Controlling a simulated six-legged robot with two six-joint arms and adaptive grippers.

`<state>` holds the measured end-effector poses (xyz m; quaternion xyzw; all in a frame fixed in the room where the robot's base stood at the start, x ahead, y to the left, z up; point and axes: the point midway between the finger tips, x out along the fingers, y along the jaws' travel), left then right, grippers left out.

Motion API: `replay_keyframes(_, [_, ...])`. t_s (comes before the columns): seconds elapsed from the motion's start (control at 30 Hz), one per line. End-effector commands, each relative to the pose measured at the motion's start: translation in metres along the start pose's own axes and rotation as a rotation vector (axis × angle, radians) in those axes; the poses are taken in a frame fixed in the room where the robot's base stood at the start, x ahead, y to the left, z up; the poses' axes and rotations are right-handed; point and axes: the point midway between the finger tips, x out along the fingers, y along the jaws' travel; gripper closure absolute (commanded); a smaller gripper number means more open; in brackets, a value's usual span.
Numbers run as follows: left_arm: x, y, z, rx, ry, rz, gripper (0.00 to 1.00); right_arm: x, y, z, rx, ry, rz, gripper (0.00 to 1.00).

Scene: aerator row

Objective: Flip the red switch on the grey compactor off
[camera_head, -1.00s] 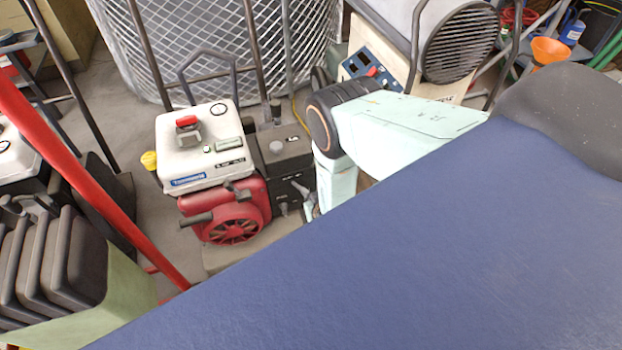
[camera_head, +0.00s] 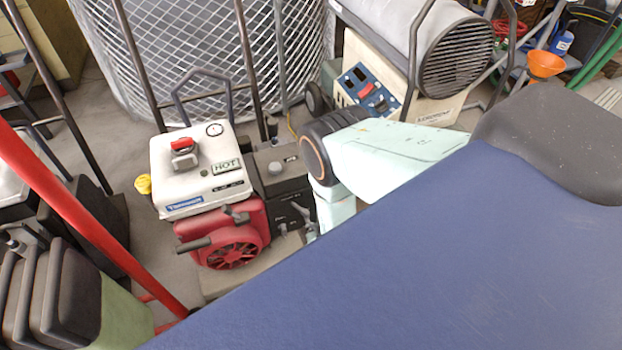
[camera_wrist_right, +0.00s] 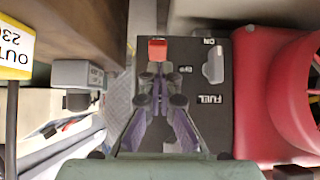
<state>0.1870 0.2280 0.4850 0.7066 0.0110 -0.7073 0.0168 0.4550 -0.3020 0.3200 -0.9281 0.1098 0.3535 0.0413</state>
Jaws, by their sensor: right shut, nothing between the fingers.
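In the right wrist view a red switch (camera_wrist_right: 157,49) sits at the top edge of a dark grey panel (camera_wrist_right: 213,115) marked ON, OFF and FUEL. A grey lever (camera_wrist_right: 213,65) is on the same panel. My right gripper (camera_wrist_right: 157,78) is shut and empty, its fingertips just below the switch in the picture; I cannot tell whether they touch. In the head view the machine with the dark grey box (camera_head: 283,168), white tank (camera_head: 200,170) and red engine (camera_head: 232,240) stands left of my right arm (camera_head: 390,155). That arm hides the switch there. My left gripper is out of view.
A heater (camera_head: 455,55) with a blue panel (camera_head: 368,90) and a different red switch stands behind. A wire mesh drum (camera_head: 200,50) is at the back. A red bar (camera_head: 80,215) and black stacked items (camera_head: 50,290) are at left. A red housing (camera_wrist_right: 275,90) flanks the panel.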

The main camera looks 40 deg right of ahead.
Motion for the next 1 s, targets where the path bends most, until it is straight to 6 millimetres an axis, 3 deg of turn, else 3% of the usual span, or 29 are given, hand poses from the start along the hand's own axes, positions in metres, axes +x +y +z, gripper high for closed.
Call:
replay_keyframes(0.47, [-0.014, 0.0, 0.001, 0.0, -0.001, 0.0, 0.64, -0.013, 0.002, -0.009, 0.0, -0.002, 0.001, 1.0])
replay_keyframes(1.0, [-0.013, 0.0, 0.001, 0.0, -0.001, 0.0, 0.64, -0.011, 0.001, -0.01, 0.0, -0.002, 0.001, 1.0])
